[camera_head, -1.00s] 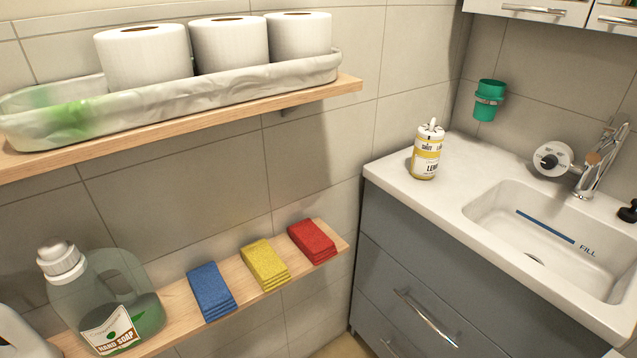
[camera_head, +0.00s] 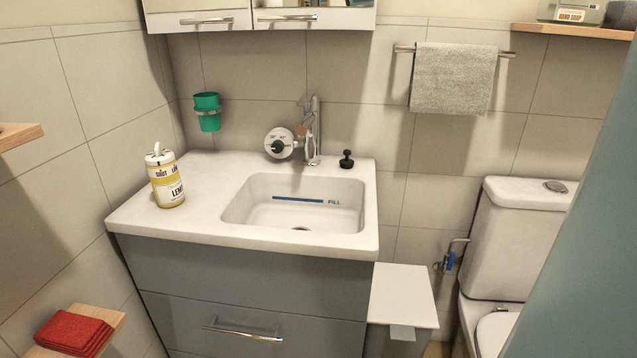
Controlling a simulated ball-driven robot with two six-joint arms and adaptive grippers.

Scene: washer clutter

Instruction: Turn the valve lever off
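A small blue lever-like part (camera_head: 449,261) on a metal pipe shows on the wall left of the toilet. It looks like a valve lever, but it is too small to tell its position. A round white dial (camera_head: 279,144) with a black centre is on the wall behind the sink, left of the tap (camera_head: 314,135). Neither of my grippers is in view.
The white sink (camera_head: 293,205) sits on a grey cabinet (camera_head: 240,290). A teal panel (camera_head: 590,250) blocks the right side. A yellow-labelled canister (camera_head: 166,182) is on the counter.

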